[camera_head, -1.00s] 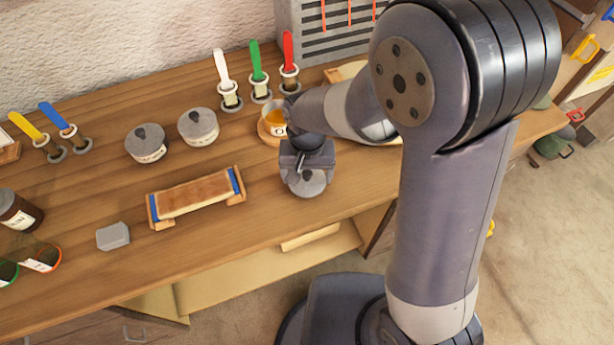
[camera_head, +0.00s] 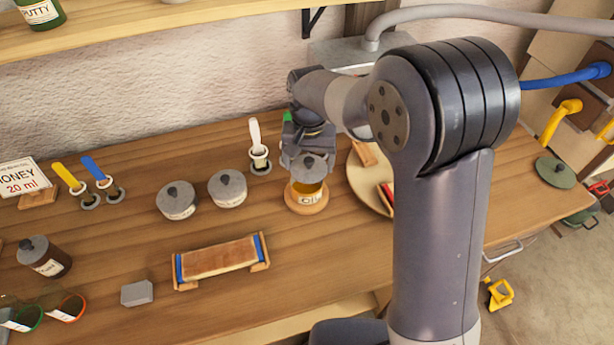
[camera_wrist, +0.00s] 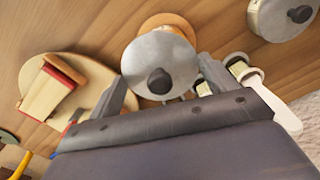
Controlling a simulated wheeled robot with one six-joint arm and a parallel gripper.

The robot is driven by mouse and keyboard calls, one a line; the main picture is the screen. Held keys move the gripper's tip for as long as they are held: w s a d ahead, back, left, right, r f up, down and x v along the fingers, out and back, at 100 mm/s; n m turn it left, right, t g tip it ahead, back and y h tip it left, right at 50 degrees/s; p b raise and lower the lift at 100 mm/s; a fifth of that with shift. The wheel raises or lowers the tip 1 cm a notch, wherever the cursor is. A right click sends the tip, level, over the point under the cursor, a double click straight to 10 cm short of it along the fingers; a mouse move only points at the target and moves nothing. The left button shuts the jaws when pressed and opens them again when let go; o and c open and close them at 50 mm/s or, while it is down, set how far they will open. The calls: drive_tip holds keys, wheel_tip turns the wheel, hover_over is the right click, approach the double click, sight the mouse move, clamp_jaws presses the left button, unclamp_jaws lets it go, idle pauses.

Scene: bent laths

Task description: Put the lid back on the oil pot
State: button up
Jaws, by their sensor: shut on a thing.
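The grey round lid (camera_head: 312,168) with a dark knob is held over the pot's back part, seemingly a little above the rim; exact contact cannot be told. My gripper (camera_head: 305,150) is shut on the lid, behind and above the pot. In the wrist view the lid (camera_wrist: 160,62) sits between my gripper's fingers (camera_wrist: 165,85) and covers most of the pot, whose wooden edge (camera_wrist: 168,22) shows beyond.
Two lidded grey pots (camera_head: 177,200) stand left of the oil pot. A white-handled brush (camera_head: 257,145) stands close behind. A round wooden board (camera_head: 366,184) lies to the right, partly behind my arm. A lath on a stand (camera_head: 220,260) and a grey block (camera_head: 137,293) lie in front.

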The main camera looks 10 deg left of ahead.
sight(307, 172)
drive_tip(key=shift+w+a+r, duration=0.1)
drive_tip(key=shift+w+a, duration=0.1)
drive_tip(key=shift+w, duration=0.25)
drive_tip(key=shift+w+a, duration=0.2)
drive_tip(key=shift+w, duration=0.25)
drive_tip(key=shift+f+b, duration=2.2)
drive_tip(key=shift+f, duration=1)
drive_tip(key=shift+f, duration=0.15)
drive_tip(key=o, duration=0.9)
drive_tip(key=shift+r+p, duration=2.65)
drive_tip(key=shift+r, duration=0.9)
